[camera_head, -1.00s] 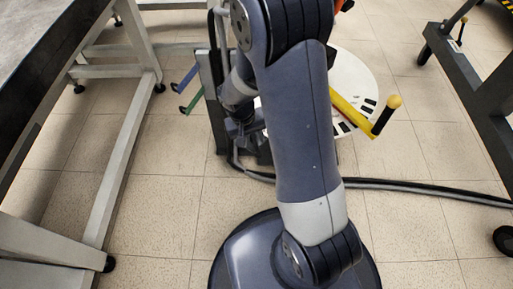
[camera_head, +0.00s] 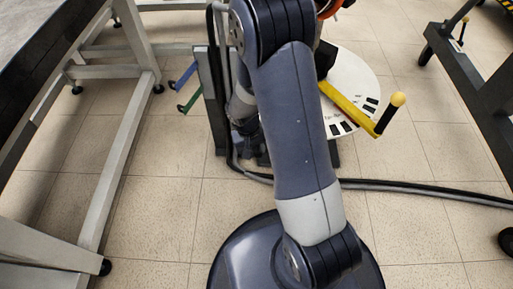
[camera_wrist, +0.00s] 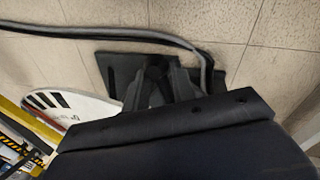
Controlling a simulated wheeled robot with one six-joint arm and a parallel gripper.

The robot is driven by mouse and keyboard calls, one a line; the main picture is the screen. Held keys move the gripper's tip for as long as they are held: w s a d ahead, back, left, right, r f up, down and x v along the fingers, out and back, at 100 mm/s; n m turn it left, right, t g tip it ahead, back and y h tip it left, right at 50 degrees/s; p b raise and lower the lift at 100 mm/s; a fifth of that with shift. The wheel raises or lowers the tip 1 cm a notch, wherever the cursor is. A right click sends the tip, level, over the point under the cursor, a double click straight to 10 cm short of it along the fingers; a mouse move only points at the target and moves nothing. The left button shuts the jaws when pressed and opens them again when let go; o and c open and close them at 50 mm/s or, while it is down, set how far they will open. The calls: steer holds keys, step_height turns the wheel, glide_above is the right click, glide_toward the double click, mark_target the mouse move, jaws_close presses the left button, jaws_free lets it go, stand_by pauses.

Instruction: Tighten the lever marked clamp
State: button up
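No label reading clamp can be read in either view. In the head view a blue lever (camera_head: 184,75) and a green lever (camera_head: 190,103) stick out left from a dark upright stand (camera_head: 217,120). My gripper (camera_head: 246,128) is low beside the stand, partly hidden by my arm. In the wrist view its dark fingers (camera_wrist: 155,82) lie against a dark plate, and their gap is unclear. It touches no lever that I can see.
A black cable (camera_head: 400,187) runs along the floor from the stand to the right. A pale table frame (camera_head: 120,165) stands left and a dark wheeled frame (camera_head: 470,80) right. The tiled floor between is mostly clear.

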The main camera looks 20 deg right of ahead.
jaws_close()
steer(key=shift+w+a+m, duration=0.1)
steer(key=shift+a+m, duration=0.2)
steer(key=shift+m, duration=0.2)
steer(key=shift+o, duration=1.9)
jaws_free()
steer(key=shift+r, duration=0.1)
